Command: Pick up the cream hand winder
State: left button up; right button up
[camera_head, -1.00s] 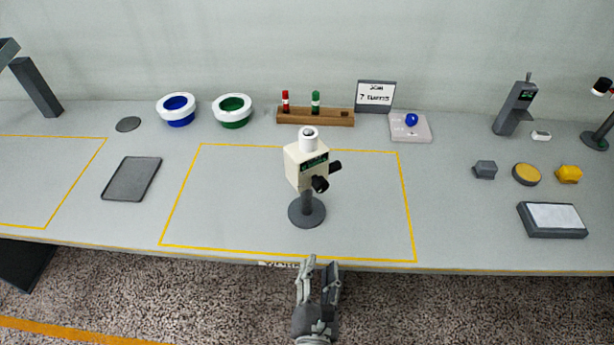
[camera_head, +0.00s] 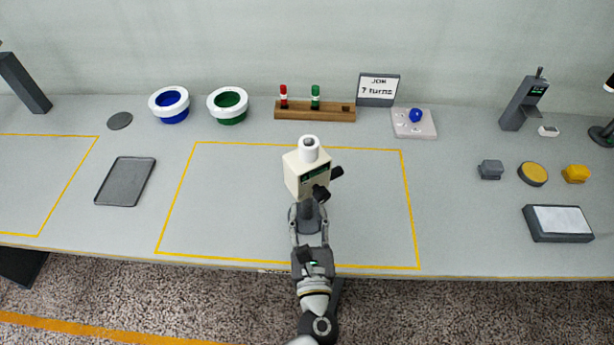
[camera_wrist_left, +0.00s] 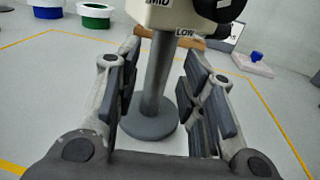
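The cream hand winder (camera_head: 306,174) stands upright on the table inside the middle yellow outline. It has a cream box body, a white cylinder on top, black knobs at its right, and a dark stem on a round base. My left gripper (camera_head: 309,218) is at its front, low by the stem. In the left wrist view, the open fingers of my left gripper (camera_wrist_left: 160,95) stand on either side of the winder's grey stem (camera_wrist_left: 155,75), with gaps on both sides. The round base (camera_wrist_left: 150,120) lies behind and below. My right gripper is not in view.
Behind stand a blue-lined bowl (camera_head: 169,104), a green-lined bowl (camera_head: 228,105), a wooden rack (camera_head: 300,111) with red and green spindles, and a sign (camera_head: 378,89) reading "7 turns". A dark tray (camera_head: 125,181) lies left. The table around the winder is clear.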

aim_at(308, 201)
pick_arm(q)
jog(key=w+p, duration=0.2)
jog(key=w, duration=0.3)
jog(key=shift+w+a, duration=0.2)
jog(key=shift+w+a+f+p, duration=0.2)
jog(key=shift+w+p, duration=0.1)
jog(key=shift+w, duration=0.25)
jog(key=shift+d, duration=0.1)
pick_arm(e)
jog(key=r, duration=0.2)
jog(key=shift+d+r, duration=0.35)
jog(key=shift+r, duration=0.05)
pick_arm(q)
jog(key=shift+s, duration=0.1)
jog(key=shift+c, duration=0.4)
jog(key=c, duration=0.7)
jog(key=shift+r, duration=0.15)
grip_shut()
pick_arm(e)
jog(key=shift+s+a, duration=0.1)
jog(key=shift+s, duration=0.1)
